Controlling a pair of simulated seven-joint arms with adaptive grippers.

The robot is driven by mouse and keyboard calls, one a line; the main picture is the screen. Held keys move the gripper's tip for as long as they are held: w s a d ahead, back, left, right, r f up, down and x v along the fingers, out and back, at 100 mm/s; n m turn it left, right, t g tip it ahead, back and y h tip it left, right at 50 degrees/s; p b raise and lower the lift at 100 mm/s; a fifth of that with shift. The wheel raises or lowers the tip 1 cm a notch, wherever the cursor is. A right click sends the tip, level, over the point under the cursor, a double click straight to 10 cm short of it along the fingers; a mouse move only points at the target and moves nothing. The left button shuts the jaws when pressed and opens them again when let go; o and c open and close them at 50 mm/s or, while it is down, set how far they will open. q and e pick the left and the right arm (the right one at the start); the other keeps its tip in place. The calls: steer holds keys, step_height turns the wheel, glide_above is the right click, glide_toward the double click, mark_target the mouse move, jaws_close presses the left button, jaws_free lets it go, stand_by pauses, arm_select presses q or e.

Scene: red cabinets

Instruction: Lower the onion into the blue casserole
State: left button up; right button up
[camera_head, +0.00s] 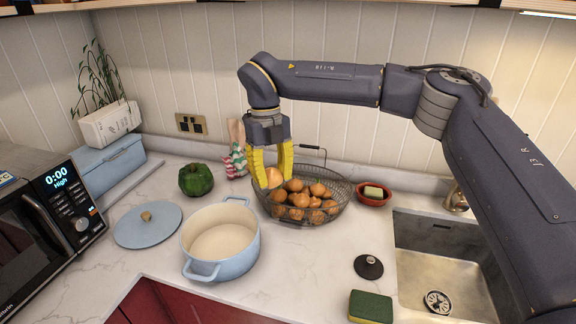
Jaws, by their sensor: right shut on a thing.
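A tan onion (273,177) is between the yellow fingers of my right gripper (271,180), which is shut on it. The gripper points down at the left side of a dark wire basket (342,203) that holds several brown onions (300,200). I cannot tell whether the held onion is clear of the basket. The blue casserole (245,252) stands uncovered to the left and nearer the front, with a cream inside that looks empty. Its blue lid (148,225) lies on the counter to its left. My left gripper is not in view.
A green pepper (196,180) sits behind the casserole. A red dish (374,193) is right of the basket. A black knobbed lid (368,267) and a green sponge (371,307) lie by the sink (440,270). A microwave (45,235) stands left.

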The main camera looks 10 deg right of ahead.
steer(key=s+a+f, duration=0.3)
steer(key=a+f, duration=0.1)
steer(key=a, duration=0.2)
steer(key=s+a+f, duration=0.3)
steer(key=a+f, duration=0.1)
steer(key=a, duration=0.3)
steer(key=shift+s+a+f, duration=0.25)
steer(key=shift+s+f, duration=0.15)
stand_by(0.5)
steer(key=shift+f, duration=3.6)
steer(key=shift+f, duration=2.15)
